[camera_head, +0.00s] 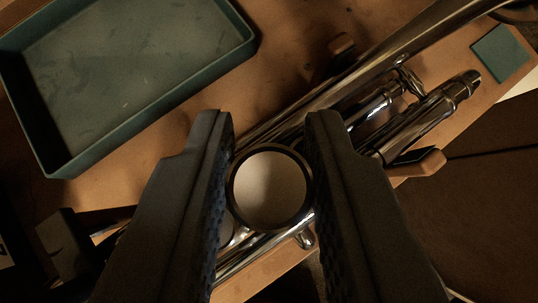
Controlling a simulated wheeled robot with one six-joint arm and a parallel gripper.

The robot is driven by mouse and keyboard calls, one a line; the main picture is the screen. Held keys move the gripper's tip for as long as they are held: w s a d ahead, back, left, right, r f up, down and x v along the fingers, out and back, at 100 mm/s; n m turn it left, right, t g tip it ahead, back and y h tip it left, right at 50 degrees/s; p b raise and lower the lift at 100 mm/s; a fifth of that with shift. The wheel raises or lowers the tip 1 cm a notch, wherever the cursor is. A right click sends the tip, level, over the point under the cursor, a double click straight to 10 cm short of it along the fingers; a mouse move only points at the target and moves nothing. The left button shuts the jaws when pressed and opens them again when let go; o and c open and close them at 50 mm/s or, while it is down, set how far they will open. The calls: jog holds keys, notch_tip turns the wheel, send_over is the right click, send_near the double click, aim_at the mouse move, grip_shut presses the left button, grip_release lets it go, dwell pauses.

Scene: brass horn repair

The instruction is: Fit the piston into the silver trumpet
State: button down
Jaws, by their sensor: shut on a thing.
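My gripper (270,130) is shut on the piston (270,190), whose round pale end with a dark rim faces the camera. The piston's length below that end is hidden. The silver trumpet (400,62) lies beneath, running diagonally from lower left to upper right, with shiny tubes and valve casings (425,122) showing right of my gripper. The piston end covers part of the trumpet in this view. I cannot tell whether the piston is above a casing or partly inside one.
An empty dark green tray (150,112) lies at the upper left on the brown work surface (285,40). A small green pad (500,52) is at the upper right. Brown pegs or blocks (418,165) stand beside the trumpet. A dark object (65,245) is at lower left.

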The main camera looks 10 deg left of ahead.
jog(key=shift+f, duration=0.8)
jog(key=c, duration=1.1)
grip_release()
jog(key=shift+f, duration=0.1)
jog(key=shift+c, duration=0.2)
jog(key=v, duration=1.7)
jog(key=shift+r, duration=0.25)
jog(key=shift+s+d, duration=0.15)
jog(key=s+d+f+m+t+h, duration=0.1)
jog(key=s+d+f+t, duration=0.2)
jog(key=s+d, duration=0.5)
jog(key=s+d+f+m+t+h, duration=0.1)
jog(key=s+d+f+t, duration=0.3)
jog(key=s+d, duration=0.5)
jog(key=s+m+t, duration=0.1)
jog(key=s, duration=0.4)
jog(key=shift+s+f+h, duration=0.25)
jog(key=shift+s+h, duration=0.05)
jog(key=shift+s, duration=0.05)
